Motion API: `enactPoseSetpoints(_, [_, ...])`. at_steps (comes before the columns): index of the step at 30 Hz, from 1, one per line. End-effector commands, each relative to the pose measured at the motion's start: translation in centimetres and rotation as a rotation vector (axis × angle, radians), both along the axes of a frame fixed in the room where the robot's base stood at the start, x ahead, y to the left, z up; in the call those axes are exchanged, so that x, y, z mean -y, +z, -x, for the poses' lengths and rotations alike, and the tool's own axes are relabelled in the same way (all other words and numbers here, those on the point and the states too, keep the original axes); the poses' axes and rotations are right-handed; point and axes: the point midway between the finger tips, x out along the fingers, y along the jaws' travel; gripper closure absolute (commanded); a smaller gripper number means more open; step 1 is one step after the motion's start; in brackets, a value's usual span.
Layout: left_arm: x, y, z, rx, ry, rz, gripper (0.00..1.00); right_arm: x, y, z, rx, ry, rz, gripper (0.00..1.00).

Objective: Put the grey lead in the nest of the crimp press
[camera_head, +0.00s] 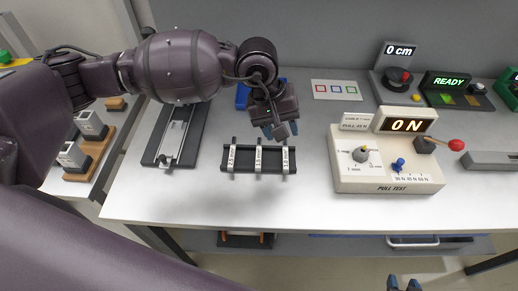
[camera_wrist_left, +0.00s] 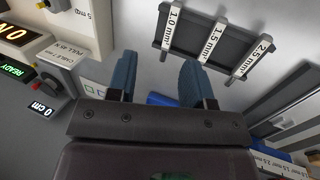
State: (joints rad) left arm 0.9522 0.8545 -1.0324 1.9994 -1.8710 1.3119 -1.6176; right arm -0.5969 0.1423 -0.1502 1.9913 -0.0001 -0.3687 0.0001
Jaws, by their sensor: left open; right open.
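I cannot make out a grey lead in either view. No machine is clearly recognisable as the crimp press, and no nest can be made out. My left gripper (camera_head: 281,131) is over the table, just behind a dark rack (camera_head: 236,167) with three white size labels. In the left wrist view its blue fingers (camera_wrist_left: 157,78) are apart with nothing between them, and the rack (camera_wrist_left: 204,58) shows beyond them, labelled 1.0, 1.5 and 2.5 mm. My right gripper (camera_head: 403,286) shows only as blue fingertips at the bottom edge, apart, in front of the table.
A pull tester (camera_head: 388,187) reading 0 N stands right of the rack. Behind it are a 0 cm display (camera_head: 400,50) and a READY unit (camera_head: 448,82). A dark tray with a metal rail (camera_head: 173,137) lies left. The table (camera_head: 270,212) is clear in front.

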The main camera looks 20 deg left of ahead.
Motion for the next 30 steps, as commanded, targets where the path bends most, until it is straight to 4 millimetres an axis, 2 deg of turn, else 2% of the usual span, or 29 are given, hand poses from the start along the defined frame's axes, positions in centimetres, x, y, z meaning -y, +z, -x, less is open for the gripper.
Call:
enactPoseSetpoints(3, [-2.5, -0.6, 0.2, -0.008, -0.005, -0.161, 0.53, 0.0, -0.1, 0.3, -0.006, -0.002, 0.0, 0.57])
enactPoseSetpoints(9, [-4.8, -0.8, 0.6, -0.037, -0.005, -0.302, 0.53, 0.1, -0.3, 0.7, -0.013, -0.004, 0.0, 0.57])
enactPoseSetpoints(13, [-5.1, -1.7, 0.8, -0.046, -0.005, -0.322, 0.53, 0.1, -0.4, 0.7, -0.014, -0.004, 0.0, 0.57])
enactPoseSetpoints(21, [-5.1, -5.5, 0.8, -0.048, -0.005, -0.32, 0.53, 0.1, -0.3, 0.4, -0.009, -0.002, 0.0, 0.57])
enactPoseSetpoints(30, [-5.0, -7.4, 0.7, -0.047, -0.006, -0.317, 0.53, 0.0, 0.1, -0.3, 0.004, 0.002, 0.0, 0.57])
